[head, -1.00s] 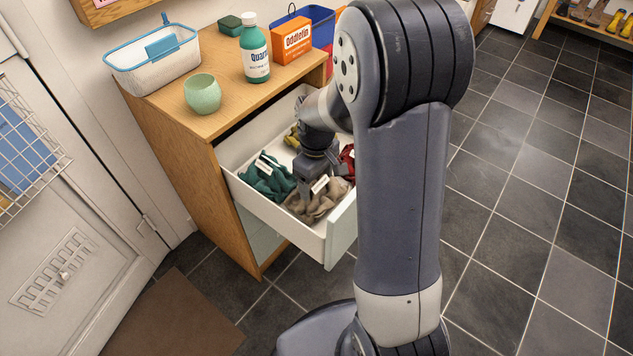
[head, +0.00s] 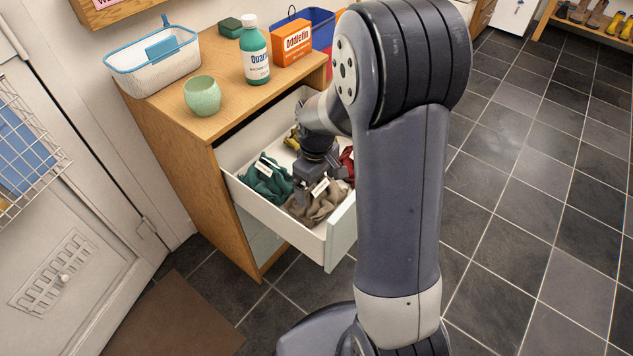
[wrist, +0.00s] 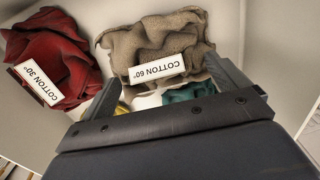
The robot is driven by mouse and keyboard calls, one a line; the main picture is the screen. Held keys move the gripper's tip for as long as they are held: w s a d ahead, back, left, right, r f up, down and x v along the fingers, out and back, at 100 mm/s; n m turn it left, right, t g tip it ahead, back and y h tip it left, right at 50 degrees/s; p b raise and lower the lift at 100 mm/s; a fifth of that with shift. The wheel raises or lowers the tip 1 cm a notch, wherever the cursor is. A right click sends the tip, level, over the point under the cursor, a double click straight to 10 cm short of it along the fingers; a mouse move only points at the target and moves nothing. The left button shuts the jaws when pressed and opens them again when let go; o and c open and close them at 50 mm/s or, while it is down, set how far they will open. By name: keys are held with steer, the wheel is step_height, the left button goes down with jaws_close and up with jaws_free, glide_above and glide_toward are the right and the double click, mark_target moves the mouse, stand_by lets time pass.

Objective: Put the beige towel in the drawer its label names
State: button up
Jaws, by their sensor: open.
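The beige towel (wrist: 158,45) lies crumpled in an open white drawer (head: 287,229), with a white label (wrist: 157,69) on it reading "COTTON 60°". It also shows at the drawer's front in the head view (head: 322,203). My gripper (wrist: 162,72) is open inside the drawer, with its two fingers on either side of the beige towel's near part in the wrist view. Whether the fingers touch the cloth I cannot tell. A red towel (wrist: 55,68) labelled "COTTON 30°" lies beside it. A green towel (head: 266,180) and a yellow towel (head: 292,138) share the drawer.
On the wooden cabinet top stand a white basket (head: 155,62), a pale green cup (head: 202,96), a green bottle (head: 254,52) and an orange box (head: 291,43). A brown mat (head: 172,320) lies left of the cabinet. The tiled floor at right is clear.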

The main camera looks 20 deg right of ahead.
step_height(320, 180, up, 12)
steer(key=p, duration=0.2)
steer(key=shift+p, duration=0.3)
